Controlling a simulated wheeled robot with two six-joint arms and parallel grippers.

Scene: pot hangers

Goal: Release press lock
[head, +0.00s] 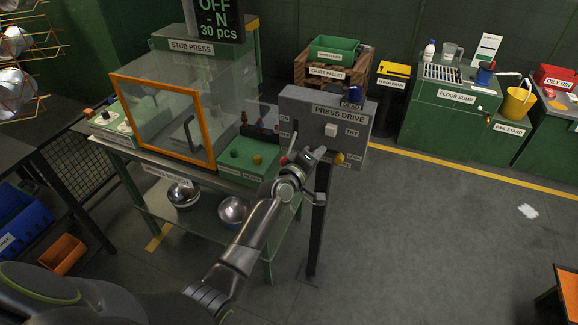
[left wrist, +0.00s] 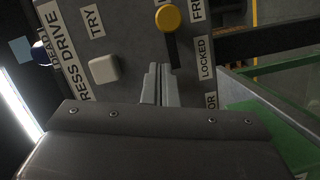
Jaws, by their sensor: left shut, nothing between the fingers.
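The grey press drive box (head: 300,112) stands right of the stub press (head: 165,110). A yellow lock knob (head: 339,158) sits low on its front. In the left wrist view, the yellow knob (left wrist: 168,17) is at the top end of a dark slot, beside a label partly cut off, reading "FR…". A "LOCKED" label (left wrist: 205,58) is beside the slot's other end. My left gripper (head: 318,153) is shut and empty in front of the box, left of the knob. Its fingertips (left wrist: 158,68) appear below the knob, apart from it. My right gripper is not in view.
A white TRY button (left wrist: 103,69) is left of my fingers. A red-tipped lever (head: 284,160) is at the box's left side, near OFF. The press has an orange-framed clear door (head: 155,120). Open floor (head: 430,240) lies to the right.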

